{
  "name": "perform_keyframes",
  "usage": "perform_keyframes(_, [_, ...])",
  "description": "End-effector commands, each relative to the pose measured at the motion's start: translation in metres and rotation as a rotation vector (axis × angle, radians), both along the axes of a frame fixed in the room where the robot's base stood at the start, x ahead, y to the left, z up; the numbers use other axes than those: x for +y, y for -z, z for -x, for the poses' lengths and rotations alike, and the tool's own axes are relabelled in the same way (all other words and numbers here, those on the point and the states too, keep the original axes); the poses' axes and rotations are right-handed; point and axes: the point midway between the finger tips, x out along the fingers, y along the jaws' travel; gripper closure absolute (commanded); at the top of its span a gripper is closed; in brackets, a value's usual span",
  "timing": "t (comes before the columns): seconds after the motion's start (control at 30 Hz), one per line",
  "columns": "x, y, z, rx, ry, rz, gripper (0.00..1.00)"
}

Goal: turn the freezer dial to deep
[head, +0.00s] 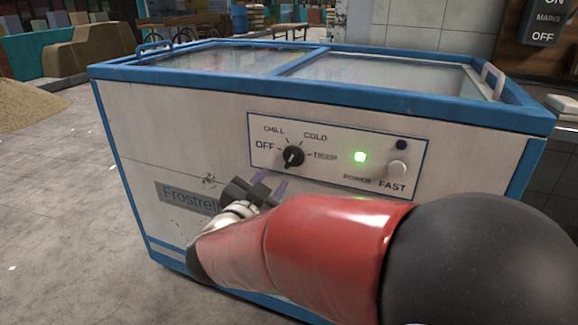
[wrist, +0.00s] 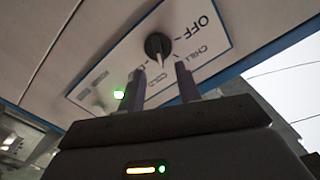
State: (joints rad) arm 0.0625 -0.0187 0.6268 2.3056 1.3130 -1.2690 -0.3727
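The freezer dial (head: 293,157) is a round black knob on the white control panel, with OFF, CHILL, COLD and DEEP marked around it. Its pointer appears to face up toward COLD; DEEP is to its right. In the wrist view the dial (wrist: 158,46) shows beyond the fingertips, its pale pointer facing the gap between them. My gripper (head: 270,184) is just below and left of the dial in the head view, its two purple fingers spread and empty. The wrist view shows the open gripper (wrist: 160,69) with nothing between the fingers, seemingly short of the knob.
The panel sits on the front of a white chest freezer (head: 135,130) with blue edges. A lit green power light (head: 361,157) and a FAST button (head: 396,168) are right of the dial. My red arm covers the lower right front. Open grey floor (head: 60,200) lies left.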

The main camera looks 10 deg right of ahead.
Motion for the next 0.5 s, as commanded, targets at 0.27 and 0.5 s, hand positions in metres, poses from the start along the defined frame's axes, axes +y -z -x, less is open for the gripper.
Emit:
perform_keyframes(0.27, [-0.021,0.001,-0.024,0.0,0.021,0.002,0.66])
perform_keyframes(0.5, [-0.041,0.0,-0.052,0.0,0.018,0.002,0.66])
